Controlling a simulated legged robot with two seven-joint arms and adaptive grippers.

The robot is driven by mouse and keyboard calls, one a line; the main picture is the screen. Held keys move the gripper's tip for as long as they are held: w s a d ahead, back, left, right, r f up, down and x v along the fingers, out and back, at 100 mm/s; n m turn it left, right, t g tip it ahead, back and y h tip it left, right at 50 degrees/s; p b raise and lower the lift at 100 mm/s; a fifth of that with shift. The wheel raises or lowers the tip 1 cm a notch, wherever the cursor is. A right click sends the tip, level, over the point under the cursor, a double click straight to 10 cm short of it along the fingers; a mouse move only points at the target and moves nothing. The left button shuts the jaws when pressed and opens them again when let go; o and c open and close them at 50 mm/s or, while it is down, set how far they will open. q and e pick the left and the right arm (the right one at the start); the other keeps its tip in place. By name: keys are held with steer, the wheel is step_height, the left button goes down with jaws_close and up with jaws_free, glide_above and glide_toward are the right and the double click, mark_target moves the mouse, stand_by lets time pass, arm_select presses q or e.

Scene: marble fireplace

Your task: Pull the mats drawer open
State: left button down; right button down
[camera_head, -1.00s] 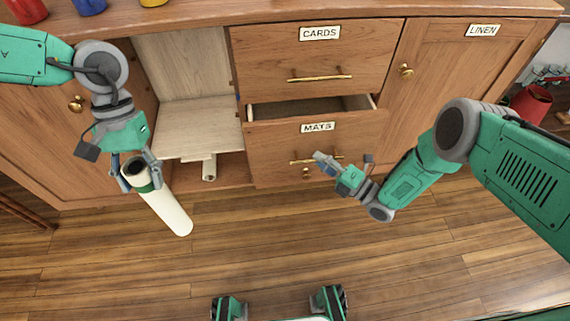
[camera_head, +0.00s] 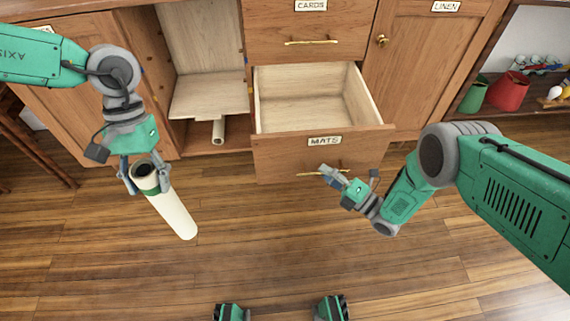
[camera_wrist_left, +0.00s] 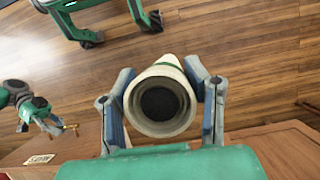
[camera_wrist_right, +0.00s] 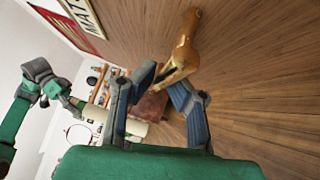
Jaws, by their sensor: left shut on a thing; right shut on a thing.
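The mats drawer (camera_head: 275,150) stands well out of the cabinet, and its pale inside looks empty. Its brass handle (camera_head: 312,174) runs across the front below the MATS label (camera_head: 324,140). My right gripper (camera_head: 330,172) is at the handle's right part, shut on it; the handle also shows between the fingers in the right wrist view (camera_wrist_right: 183,58). My left gripper (camera_head: 145,175) is shut on a cream rolled mat (camera_head: 175,212) with a green band, held tilted in front of the cabinet. Its open dark end (camera_wrist_left: 160,103) faces the left wrist camera.
The closed CARDS drawer (camera_head: 300,20) is above. An open compartment (camera_head: 205,45) to the left holds a shelf and a pale roll (camera_head: 218,130) below it. The closed LINEN door (camera_head: 425,60) and a shelf with a red container (camera_head: 507,92) are on the right. The floor in front is clear.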

steer(key=shift+s+f, duration=0.3)
steer(key=shift+s, duration=0.05)
steer(key=c, duration=1.6)
jaws_free()
steer(key=shift+w+r, duration=0.1)
steer(key=shift+w, duration=0.1)
steer(key=v, duration=1.2)
steer(key=shift+a, duration=0.1)
